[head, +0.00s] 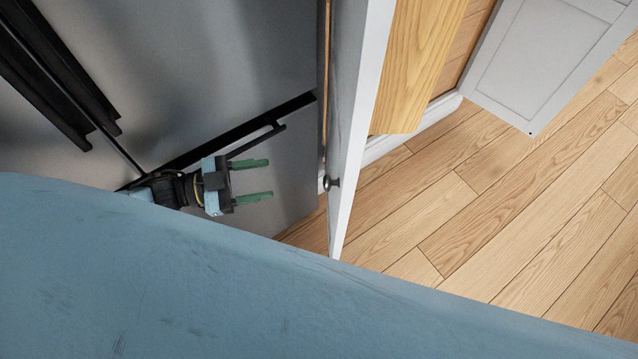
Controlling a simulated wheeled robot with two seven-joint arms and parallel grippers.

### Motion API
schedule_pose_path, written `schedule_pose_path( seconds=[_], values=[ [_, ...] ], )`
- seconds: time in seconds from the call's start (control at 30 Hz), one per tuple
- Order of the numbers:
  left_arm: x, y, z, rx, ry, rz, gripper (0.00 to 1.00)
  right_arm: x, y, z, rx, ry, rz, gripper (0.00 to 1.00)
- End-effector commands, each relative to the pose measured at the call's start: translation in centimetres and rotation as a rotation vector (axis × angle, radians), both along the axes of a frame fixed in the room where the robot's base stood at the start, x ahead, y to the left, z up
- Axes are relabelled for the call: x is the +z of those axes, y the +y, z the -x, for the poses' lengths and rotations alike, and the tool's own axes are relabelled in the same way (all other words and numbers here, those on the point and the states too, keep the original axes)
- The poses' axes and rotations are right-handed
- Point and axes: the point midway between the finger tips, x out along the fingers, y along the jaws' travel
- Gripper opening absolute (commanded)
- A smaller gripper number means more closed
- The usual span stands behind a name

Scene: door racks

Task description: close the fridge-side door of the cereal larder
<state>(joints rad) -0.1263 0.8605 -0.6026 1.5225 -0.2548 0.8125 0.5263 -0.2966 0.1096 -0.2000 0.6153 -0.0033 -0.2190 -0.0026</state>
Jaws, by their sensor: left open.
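The fridge-side door (357,110) of the larder is a white panel standing open, seen nearly edge-on in the middle of the head view. Its small dark knob (331,183) is on the side facing the fridge. My left gripper (262,179) is open and empty, with its green fingers pointing right toward the knob. A gap separates the fingertips from the door. The larder's wooden inside (415,65) shows just right of the door; no cereal is visible. My right gripper is not in view.
The grey steel fridge (230,60) with black handles (50,70) fills the upper left, close behind my left gripper. The larder's other white door (545,55) stands open at the upper right. Bare wooden floor (500,210) lies to the right.

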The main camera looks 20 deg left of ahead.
Motion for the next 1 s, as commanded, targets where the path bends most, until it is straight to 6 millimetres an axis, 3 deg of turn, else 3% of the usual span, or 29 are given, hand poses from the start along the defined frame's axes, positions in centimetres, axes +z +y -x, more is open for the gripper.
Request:
schedule_pose_path(
  seconds=[0.1,0.27,0.37,0.8,1.0],
  values=[
    [1.4,0.0,1.6,-0.119,-0.012,0.031,0.52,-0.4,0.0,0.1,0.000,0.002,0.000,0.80],
    [2.2,-0.6,2.3,-0.174,-0.013,0.051,0.52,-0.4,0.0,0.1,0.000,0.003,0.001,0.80],
    [2.2,-1.7,1.9,-0.174,-0.015,0.053,0.52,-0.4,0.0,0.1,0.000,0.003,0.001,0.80],
    [2.2,-10.0,-1.2,-0.170,-0.015,0.052,0.52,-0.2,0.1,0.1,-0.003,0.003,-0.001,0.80],
    [2.1,-12.1,-1.9,-0.169,-0.013,0.051,0.52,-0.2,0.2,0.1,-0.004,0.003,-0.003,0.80]
  ],
)
